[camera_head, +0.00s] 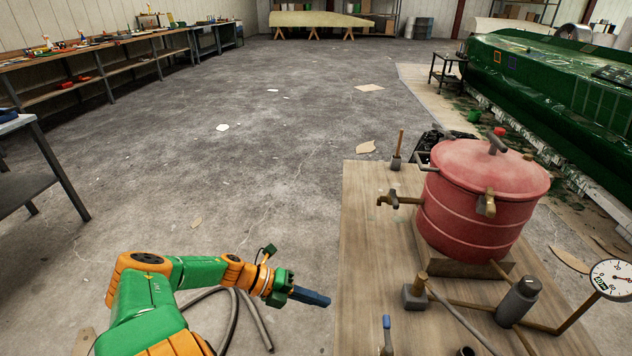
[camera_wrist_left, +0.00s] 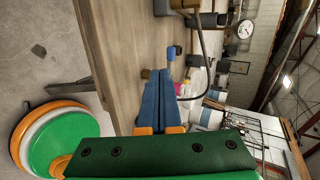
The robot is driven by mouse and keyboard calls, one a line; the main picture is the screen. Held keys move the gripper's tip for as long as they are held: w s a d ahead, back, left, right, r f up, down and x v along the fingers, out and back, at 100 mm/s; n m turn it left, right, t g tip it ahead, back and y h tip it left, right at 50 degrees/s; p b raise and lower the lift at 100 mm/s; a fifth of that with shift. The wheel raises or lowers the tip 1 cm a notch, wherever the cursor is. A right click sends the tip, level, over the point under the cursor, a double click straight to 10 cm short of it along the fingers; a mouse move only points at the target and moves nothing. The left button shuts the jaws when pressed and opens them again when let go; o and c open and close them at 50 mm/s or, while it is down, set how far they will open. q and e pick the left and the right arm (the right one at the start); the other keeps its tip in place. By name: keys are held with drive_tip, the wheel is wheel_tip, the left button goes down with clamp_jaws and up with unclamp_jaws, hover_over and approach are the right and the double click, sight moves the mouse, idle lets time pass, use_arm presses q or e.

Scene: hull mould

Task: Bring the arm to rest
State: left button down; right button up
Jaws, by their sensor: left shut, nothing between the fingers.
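My left arm, green and orange, comes in at the lower left of the head view. Its gripper (camera_head: 312,297) is shut and empty, with the blue fingers together and pointing right toward the near left edge of the wooden table (camera_head: 372,255). The fingers look apart from the table and its fittings. In the left wrist view the blue fingers (camera_wrist_left: 165,100) lie side by side, with the table top (camera_wrist_left: 125,50) beyond them. My right gripper does not show in either view.
A red lidded pot (camera_head: 480,200) stands on the table, with a pressure gauge (camera_head: 611,280), pipes and a blue-handled valve (camera_head: 387,335) near it. A long green hull mould (camera_head: 560,85) is at the right. A workbench (camera_head: 100,65) lines the left wall. The middle floor is open.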

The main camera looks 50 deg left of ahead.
use_arm(q)
drive_tip(key=shift+a, duration=0.1)
idle(0.3)
drive_tip(key=s+a+f+n+y+p, duration=0.1)
drive_tip(key=s+f+n+y, duration=0.25)
drive_tip(key=f+n, duration=0.4)
drive_tip(key=s+a+f+n+y+p, duration=0.1)
drive_tip(key=s+f+n+y, duration=0.1)
drive_tip(key=f+n+y, duration=0.4)
drive_tip(key=s+d+f+n+g, duration=0.2)
drive_tip(key=s+d+f+n, duration=0.1)
drive_tip(key=s+d+f, duration=0.1)
drive_tip(key=s+d+f+n+g+h+p, duration=0.1)
drive_tip(key=s+d+f+n+g, duration=0.2)
drive_tip(key=s+d, duration=0.3)
drive_tip(key=s+d+f+n+g, duration=0.2)
drive_tip(key=s+d+f+n, duration=0.2)
drive_tip(key=s, duration=0.6)
drive_tip(key=shift+s+d+f+n+g, duration=0.2)
drive_tip(key=shift+d+f+n+g, duration=0.2)
drive_tip(key=shift+f, duration=0.3)
